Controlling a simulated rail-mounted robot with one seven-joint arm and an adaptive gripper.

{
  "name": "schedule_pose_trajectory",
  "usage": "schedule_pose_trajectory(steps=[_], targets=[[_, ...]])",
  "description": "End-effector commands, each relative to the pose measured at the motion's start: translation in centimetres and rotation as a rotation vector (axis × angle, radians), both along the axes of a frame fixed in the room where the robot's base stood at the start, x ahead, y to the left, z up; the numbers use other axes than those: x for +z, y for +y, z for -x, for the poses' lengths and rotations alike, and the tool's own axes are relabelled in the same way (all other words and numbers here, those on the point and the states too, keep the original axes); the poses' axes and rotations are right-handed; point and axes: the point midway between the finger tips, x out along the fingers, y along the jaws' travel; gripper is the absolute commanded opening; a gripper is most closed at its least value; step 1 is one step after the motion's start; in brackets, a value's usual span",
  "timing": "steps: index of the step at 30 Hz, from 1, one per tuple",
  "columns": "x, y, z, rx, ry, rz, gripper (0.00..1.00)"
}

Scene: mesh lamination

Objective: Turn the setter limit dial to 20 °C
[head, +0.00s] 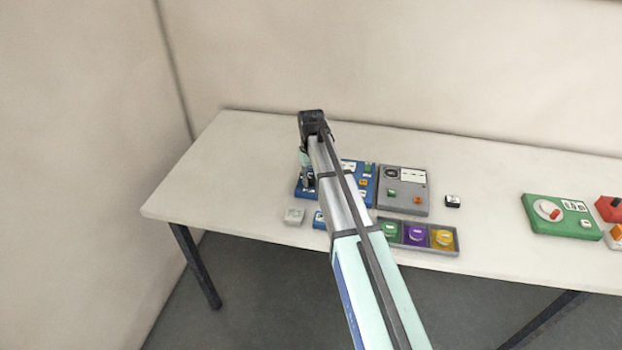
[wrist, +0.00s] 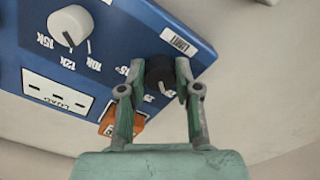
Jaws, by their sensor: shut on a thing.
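The blue setter panel (wrist: 110,45) fills the left of the wrist view, tilted in the picture. My gripper (wrist: 157,80) is shut on this dial, one finger on each side. The scale numbers around the dial are partly hidden by the fingers, and I cannot read its setting surely. In the head view, my gripper (head: 308,184) is down at the left part of the blue panel (head: 299,193), and my arm covers much of the panel.
The setter also bears a white knob (wrist: 70,25) and an orange switch (wrist: 122,122) close to my left finger. A green panel (head: 533,228) stands right.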

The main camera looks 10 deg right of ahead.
Motion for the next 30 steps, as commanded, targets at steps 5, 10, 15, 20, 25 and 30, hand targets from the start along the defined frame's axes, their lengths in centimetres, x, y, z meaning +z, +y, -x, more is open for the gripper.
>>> schedule_pose_trajectory(steps=[5,10,15,20,25,30], targets=[[-0.15,-0.06,0.11,0.112,0.003,0.001,0.00],[-0.14,-0.07,0.11,0.182,0.003,0.000,0.00],[-0.13,-0.08,0.11,0.218,0.003,0.000,0.00],[-0.13,-0.08,0.11,0.228,0.003,0.000,0.00],[-0.13,-0.07,0.11,0.229,0.003,0.000,0.00],[-0.13,-0.07,0.11,0.228,0.003,0.000,0.50]])
